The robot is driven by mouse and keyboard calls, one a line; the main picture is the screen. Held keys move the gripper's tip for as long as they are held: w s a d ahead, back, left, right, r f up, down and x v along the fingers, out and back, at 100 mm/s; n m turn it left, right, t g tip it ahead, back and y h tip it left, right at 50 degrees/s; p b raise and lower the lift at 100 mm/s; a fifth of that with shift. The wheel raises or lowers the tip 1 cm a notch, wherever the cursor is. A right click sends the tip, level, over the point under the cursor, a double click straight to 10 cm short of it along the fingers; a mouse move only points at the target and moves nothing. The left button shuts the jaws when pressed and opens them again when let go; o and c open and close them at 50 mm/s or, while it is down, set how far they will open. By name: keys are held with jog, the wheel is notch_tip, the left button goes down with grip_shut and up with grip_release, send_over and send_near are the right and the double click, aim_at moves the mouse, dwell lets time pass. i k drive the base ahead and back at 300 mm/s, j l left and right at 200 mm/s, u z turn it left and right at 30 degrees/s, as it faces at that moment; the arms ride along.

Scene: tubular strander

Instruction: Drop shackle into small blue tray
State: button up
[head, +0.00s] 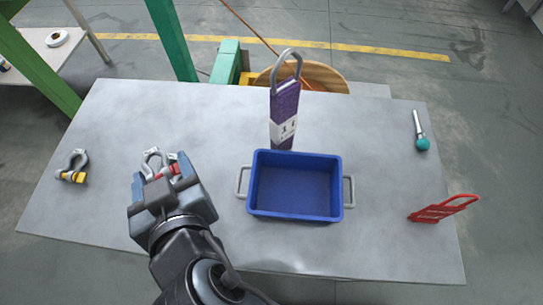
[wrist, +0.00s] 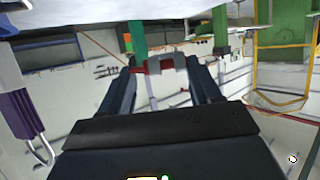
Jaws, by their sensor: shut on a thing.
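My gripper (head: 162,175) is over the left part of the grey table (head: 215,120), left of the small blue tray. It is shut on a grey shackle with a red pin (head: 151,158). The shackle also shows between the fingertips in the wrist view (wrist: 158,67), and part of it is hidden by the fingers. The small blue tray (head: 295,214), with grey handles at both ends, stands at the table's middle front and looks empty. A second grey shackle, with a yellow pin (head: 72,171), lies at the table's left, apart from my gripper.
A purple padlock-shaped object with a grey loop (head: 284,105) stands just behind the tray. A red handled tag (head: 440,210) and a teal-headed tool (head: 422,140) lie at the right. The table between my gripper and the tray is clear. Green posts (head: 172,40) rise behind.

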aim_at(303, 187)
jog(key=k+l+z, duration=0.1)
jog(key=l+z, duration=0.3)
jog(key=i+j+z, duration=0.15)
jog(key=j+z, duration=0.3)
jog(key=k+j+z, duration=0.35)
jog(key=k+j, duration=0.2)
jog(key=k, duration=0.2)
